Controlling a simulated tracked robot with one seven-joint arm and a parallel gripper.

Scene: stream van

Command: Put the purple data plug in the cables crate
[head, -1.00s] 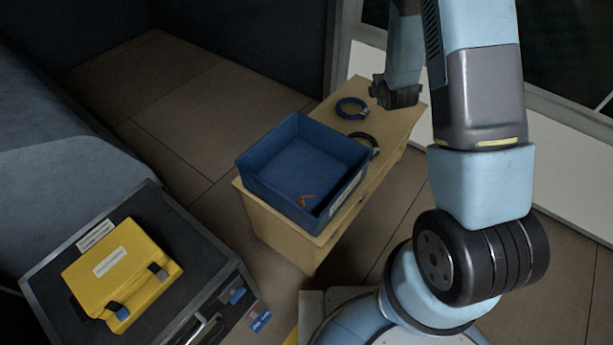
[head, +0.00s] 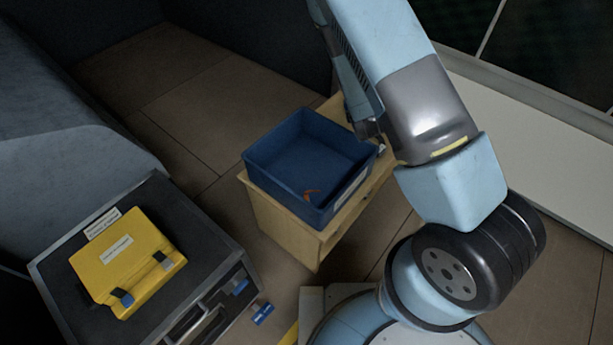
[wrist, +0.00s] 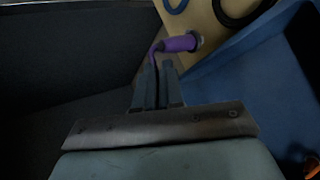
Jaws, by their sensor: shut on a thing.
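The purple data plug (wrist: 180,43) shows in the wrist view just beyond my gripper's fingertips (wrist: 157,70). It has a purple body with a pale metal end, and a thin purple tail bends down to the fingers. My gripper is shut on the plug by that tail. The blue crate (head: 258,176) stands on a wooden cabinet in the head view, with a pale label on its front right side. Its blue inside (wrist: 265,75) fills the right of the wrist view. In the head view my arm hides the gripper's fingers and the plug.
An orange item (head: 312,194) lies in the crate. Part of a blue ring (wrist: 176,5) and a black ring (wrist: 240,14) lie on the wooden cabinet top (wrist: 208,25). A yellow case (head: 130,265) rests on a dark flight case (head: 205,235) at the lower left.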

